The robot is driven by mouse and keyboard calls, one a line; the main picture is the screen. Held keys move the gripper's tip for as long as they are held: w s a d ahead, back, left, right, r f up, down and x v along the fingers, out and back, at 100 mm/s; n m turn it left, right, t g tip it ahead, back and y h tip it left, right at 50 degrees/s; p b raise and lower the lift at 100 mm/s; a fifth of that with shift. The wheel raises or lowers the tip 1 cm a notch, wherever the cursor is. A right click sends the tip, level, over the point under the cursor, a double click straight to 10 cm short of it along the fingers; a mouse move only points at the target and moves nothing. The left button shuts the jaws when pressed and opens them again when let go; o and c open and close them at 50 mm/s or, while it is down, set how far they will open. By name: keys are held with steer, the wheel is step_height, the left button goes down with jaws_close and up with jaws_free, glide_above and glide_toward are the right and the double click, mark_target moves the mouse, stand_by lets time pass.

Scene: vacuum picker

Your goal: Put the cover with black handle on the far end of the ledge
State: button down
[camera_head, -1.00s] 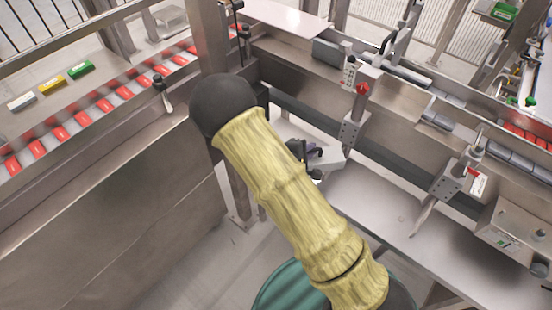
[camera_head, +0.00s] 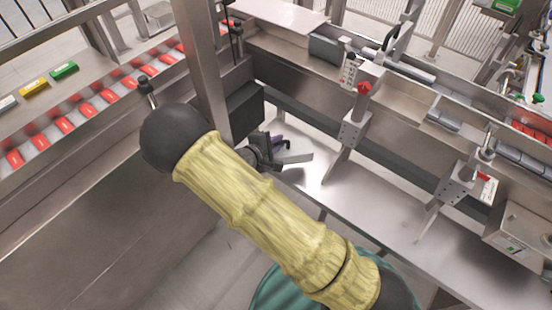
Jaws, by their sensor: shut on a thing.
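My gripper (camera_head: 266,151) is beyond my forearm, left of the picture's middle and partly hidden by it. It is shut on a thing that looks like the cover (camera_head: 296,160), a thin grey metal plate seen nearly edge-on. The cover's black handle cannot be told apart from the dark gripper parts. The ledge seems to be the long pale metal shelf (camera_head: 375,218) running from centre to lower right. The cover shows above the shelf's far left end; I cannot tell whether it touches.
A steel post (camera_head: 202,65) and a dark box (camera_head: 240,108) stand close to my gripper. A bracket with a red knob (camera_head: 363,89) and another bracket (camera_head: 460,178) overhang the shelf. A conveyor with red packs (camera_head: 101,108) runs at left. The shelf's middle looks clear.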

mark_target(277, 155)
steer(key=shift+w+f, duration=0.2)
steer(key=shift+f, duration=1.05)
steer(key=shift+f, duration=2.1)
steer(key=shift+f, duration=0.2)
steer(key=c, duration=1.5)
jaws_free()
steer(key=shift+r, duration=0.15)
